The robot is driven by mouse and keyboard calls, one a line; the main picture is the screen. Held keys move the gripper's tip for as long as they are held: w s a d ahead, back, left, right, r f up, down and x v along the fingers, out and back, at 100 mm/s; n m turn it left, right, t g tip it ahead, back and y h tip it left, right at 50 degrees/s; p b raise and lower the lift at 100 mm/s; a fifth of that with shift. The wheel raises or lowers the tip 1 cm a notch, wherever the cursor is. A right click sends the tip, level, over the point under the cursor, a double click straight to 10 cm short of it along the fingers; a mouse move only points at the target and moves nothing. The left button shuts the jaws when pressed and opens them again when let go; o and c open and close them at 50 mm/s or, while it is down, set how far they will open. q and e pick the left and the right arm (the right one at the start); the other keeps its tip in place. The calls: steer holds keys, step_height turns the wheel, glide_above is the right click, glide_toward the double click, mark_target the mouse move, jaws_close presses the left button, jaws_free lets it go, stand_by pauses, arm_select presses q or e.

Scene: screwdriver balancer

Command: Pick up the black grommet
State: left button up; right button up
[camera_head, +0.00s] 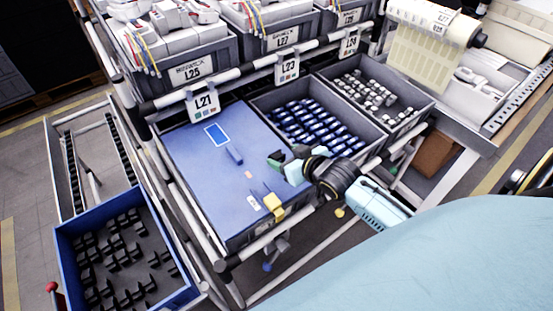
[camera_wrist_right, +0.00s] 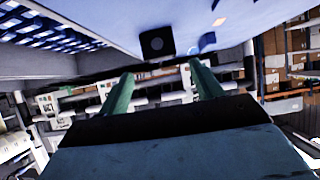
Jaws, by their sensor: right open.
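A small black square piece with a round dark centre, which looks like the black grommet (camera_wrist_right: 157,43), shows in the right wrist view at the edge of the blue surface, ahead of my fingers. My right gripper (camera_wrist_right: 160,82) is open, its two green fingers apart with nothing between them. In the head view my right gripper (camera_head: 284,160) hangs over the right edge of the blue work surface (camera_head: 195,160). I cannot make out the grommet there. My left gripper is not in view.
A blue bin (camera_head: 68,238) at lower left holds several black parts. Grey bins with blue-and-white parts (camera_head: 312,128) and with small metallic parts (camera_head: 372,98) stand right of the work surface. A yellow-handled tool (camera_head: 273,204) lies at its front. Rack rails (camera_head: 245,72) run behind.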

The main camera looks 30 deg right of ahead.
mark_target(278, 156)
steer(key=shift+s+f+b+x, duration=0.1)
steer(key=shift+f+b+x, duration=0.05)
steer(key=shift+x, duration=0.75)
steer(key=shift+s+f+b+x, duration=0.1)
steer(key=shift+b+x, duration=0.05)
steer(key=shift+x, duration=0.75)
steer(key=shift+s+f+b+x, duration=0.1)
steer(key=shift+f+b+x, duration=0.05)
steer(key=shift+x, duration=0.7)
steer(key=shift+w+a, duration=0.1)
steer(key=shift+a, duration=0.05)
steer(key=c, duration=1)
